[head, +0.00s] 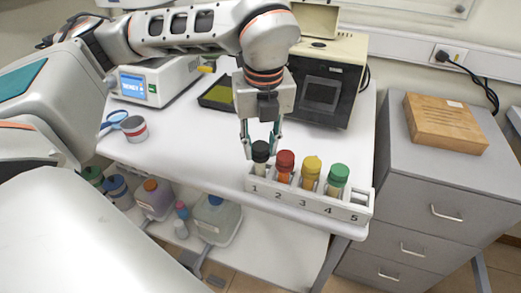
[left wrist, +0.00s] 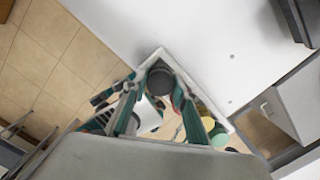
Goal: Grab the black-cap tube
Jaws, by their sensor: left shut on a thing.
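The black-cap tube (head: 261,152) stands upright in slot 1 of the white numbered rack (head: 309,203), at the rack's left end. My left gripper (head: 261,150) reaches down from above with its fingers on both sides of the black cap, shut on it. In the left wrist view, the black cap (left wrist: 160,80) sits between the fingertips of my left gripper (left wrist: 158,85). The tube's lower part is hidden by the rack. A red-cap tube (head: 285,160), a yellow-cap tube (head: 312,167) and a green-cap tube (head: 338,174) stand in the slots to its right. My right gripper is not in view.
The rack stands at the table's front edge. Behind it are a beige-and-black instrument (head: 322,92) and a white device with a blue screen (head: 150,84). A grey cabinet (head: 440,150) bearing a wooden box (head: 445,122) stands right. Bottles (head: 214,215) sit on the lower shelf.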

